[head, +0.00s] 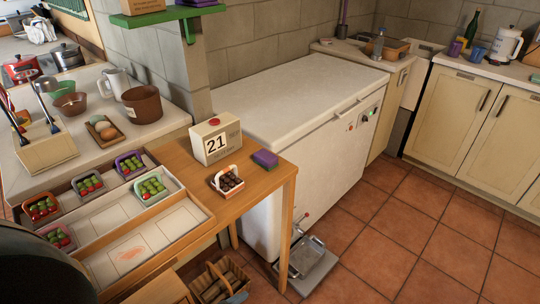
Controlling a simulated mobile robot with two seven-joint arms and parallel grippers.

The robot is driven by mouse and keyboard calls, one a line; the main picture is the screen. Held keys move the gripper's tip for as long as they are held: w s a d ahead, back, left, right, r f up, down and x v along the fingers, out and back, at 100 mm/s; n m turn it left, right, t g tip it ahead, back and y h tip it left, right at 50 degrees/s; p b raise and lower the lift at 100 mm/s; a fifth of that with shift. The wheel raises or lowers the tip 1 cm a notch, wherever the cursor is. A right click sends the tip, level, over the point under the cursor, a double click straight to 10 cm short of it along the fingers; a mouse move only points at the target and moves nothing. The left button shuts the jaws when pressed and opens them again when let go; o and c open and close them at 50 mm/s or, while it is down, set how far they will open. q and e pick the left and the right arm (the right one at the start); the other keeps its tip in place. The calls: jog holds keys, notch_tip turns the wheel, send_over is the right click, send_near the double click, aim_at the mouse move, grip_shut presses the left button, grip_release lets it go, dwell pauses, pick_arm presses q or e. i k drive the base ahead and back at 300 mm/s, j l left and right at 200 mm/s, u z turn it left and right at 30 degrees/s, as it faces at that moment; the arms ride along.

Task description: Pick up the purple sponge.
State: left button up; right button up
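A purple sponge (265,159) lies flat on the wooden table (262,190), near its far right corner. It is a small block with a darker lower layer. It sits right of a calendar block (216,141) showing 21 and behind a small white-handled basket (227,181) of dark items. Nothing covers it in the head view. Neither of my grippers shows in this view.
A tray (177,228) with several punnets of fruit fills the table's left part. A white chest freezer (290,98) stands behind the table. A crate (217,283) and a grey floor scale (308,262) are below. Tiled floor at right is clear.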

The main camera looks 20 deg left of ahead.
aim_at(264, 158)
jog(key=u, duration=1.7)
jog(key=l+u, duration=0.4)
jog(key=k+l+u, duration=0.1)
jog(key=l+u, duration=0.3)
jog(key=k+l+u, duration=0.1)
jog(key=l, duration=0.25)
jog(key=k+l, duration=0.1)
jog(key=l, duration=0.3)
jog(key=k+l+u, duration=0.15)
jog(key=l, duration=0.2)
jog(key=i, duration=0.05)
